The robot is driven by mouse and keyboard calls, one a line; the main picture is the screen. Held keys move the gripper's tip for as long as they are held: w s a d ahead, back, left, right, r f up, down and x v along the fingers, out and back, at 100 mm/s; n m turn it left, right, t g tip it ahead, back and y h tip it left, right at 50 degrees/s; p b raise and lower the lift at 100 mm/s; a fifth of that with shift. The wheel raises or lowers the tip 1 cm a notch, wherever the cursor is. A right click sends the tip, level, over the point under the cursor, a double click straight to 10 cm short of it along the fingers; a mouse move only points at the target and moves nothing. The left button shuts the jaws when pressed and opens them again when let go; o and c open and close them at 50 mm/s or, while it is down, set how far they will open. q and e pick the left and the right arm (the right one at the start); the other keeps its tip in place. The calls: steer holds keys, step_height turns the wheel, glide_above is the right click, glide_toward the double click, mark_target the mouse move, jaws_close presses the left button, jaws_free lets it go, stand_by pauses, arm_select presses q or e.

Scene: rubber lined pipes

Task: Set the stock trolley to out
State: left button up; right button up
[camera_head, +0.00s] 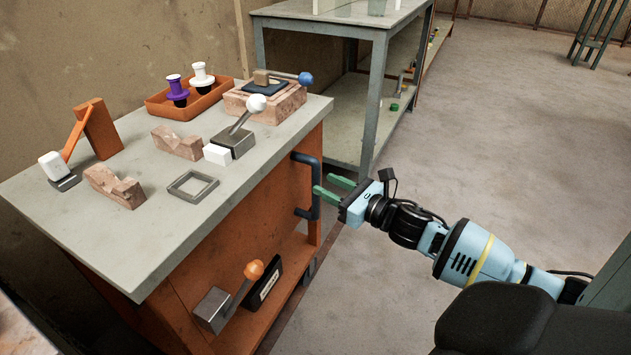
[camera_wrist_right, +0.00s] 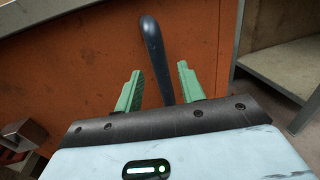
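The trolley has a grey top (camera_head: 150,215) and orange sides, and stands at the left in the head view. A dark bar handle (camera_head: 317,190) is fixed upright to its right-hand end. My right gripper (camera_head: 322,184) is open and empty at this handle. In the right wrist view the handle (camera_wrist_right: 155,50) shows between the two green fingers (camera_wrist_right: 160,75), with a gap to each. How deep it lies between them is hard to tell. My left gripper is not in view.
The top carries an orange tray (camera_head: 160,105), pinkish blocks (camera_head: 177,142), a white-knobbed lever (camera_head: 236,140) and a square frame (camera_head: 192,187). An orange-knobbed lever (camera_head: 252,270) and a black sign (camera_head: 266,285) are on the lower shelf.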

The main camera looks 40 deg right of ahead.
mark_target(316, 180)
steer(key=shift+w+a+b, duration=0.2)
steer(key=shift+w, duration=0.9)
steer(key=shift+w+a+b, duration=0.2)
steer(key=shift+w, duration=0.85)
jaws_close()
